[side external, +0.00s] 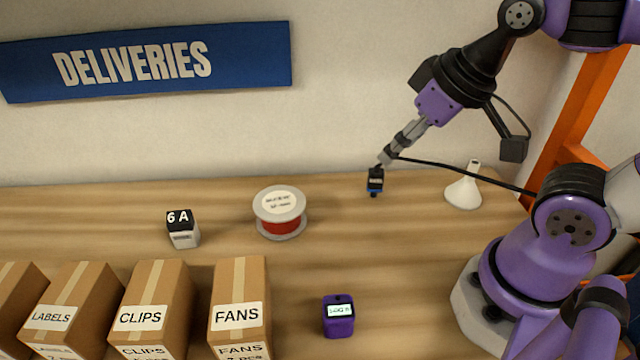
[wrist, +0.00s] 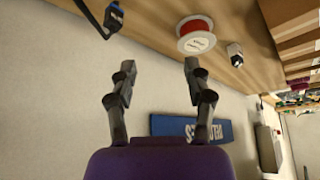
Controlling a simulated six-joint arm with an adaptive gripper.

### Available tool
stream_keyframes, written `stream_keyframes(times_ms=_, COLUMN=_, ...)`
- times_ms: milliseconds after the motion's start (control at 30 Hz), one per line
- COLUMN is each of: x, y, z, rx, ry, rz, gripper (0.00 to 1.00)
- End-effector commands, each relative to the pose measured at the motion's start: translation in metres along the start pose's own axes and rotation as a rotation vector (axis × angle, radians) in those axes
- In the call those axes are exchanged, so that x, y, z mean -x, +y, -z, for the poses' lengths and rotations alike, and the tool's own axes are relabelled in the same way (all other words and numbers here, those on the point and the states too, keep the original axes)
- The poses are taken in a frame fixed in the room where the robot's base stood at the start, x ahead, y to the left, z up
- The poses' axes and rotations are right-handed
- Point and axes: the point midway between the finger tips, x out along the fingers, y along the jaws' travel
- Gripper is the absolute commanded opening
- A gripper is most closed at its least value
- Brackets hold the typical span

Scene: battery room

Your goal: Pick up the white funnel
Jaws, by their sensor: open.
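The white funnel (side external: 463,191) stands on the wooden table at the right in the side view, wide end down and spout up, near my arm's base. My gripper (side external: 386,158) is above the back of the table, to the left of the funnel and apart from it. In the wrist view my gripper (wrist: 158,72) shows two separated fingers with nothing between them. The funnel does not show in the wrist view.
A black and blue cable plug (side external: 375,181) is just below my gripper, its cable running right past the funnel. A red spool (side external: 280,213), a 6A block (side external: 183,228), a purple logger (side external: 338,316) and several cardboard boxes (side external: 239,292) stand leftward and in front. The wall is behind.

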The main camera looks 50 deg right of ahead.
Motion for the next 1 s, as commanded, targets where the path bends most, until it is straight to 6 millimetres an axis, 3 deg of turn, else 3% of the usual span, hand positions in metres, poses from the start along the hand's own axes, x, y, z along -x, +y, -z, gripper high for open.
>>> stream_keyframes(times_ms=167, x=0.0, y=0.004, z=0.001, rx=-0.047, ry=-0.009, rz=-0.01, gripper=0.58)
stream_keyframes(times_ms=267, x=-0.002, y=0.023, z=0.002, rx=-0.275, ry=-0.053, rz=-0.055, gripper=0.58)
stream_keyframes(times_ms=433, x=-0.003, y=0.089, z=-0.004, rx=-1.074, ry=-0.157, rz=-0.229, gripper=0.58)
stream_keyframes(times_ms=600, x=0.001, y=0.153, z=-0.03, rx=-1.891, ry=-0.198, rz=-0.439, gripper=0.58)
stream_keyframes(times_ms=700, x=0.005, y=0.177, z=-0.046, rx=-2.23, ry=-0.199, rz=-0.54, gripper=0.58)
stream_keyframes(times_ms=833, x=0.006, y=0.192, z=-0.059, rx=-2.461, ry=-0.192, rz=-0.615, gripper=0.58)
stream_keyframes(times_ms=1000, x=-0.014, y=0.194, z=-0.074, rx=-2.51, ry=-0.193, rz=-0.633, gripper=0.58)
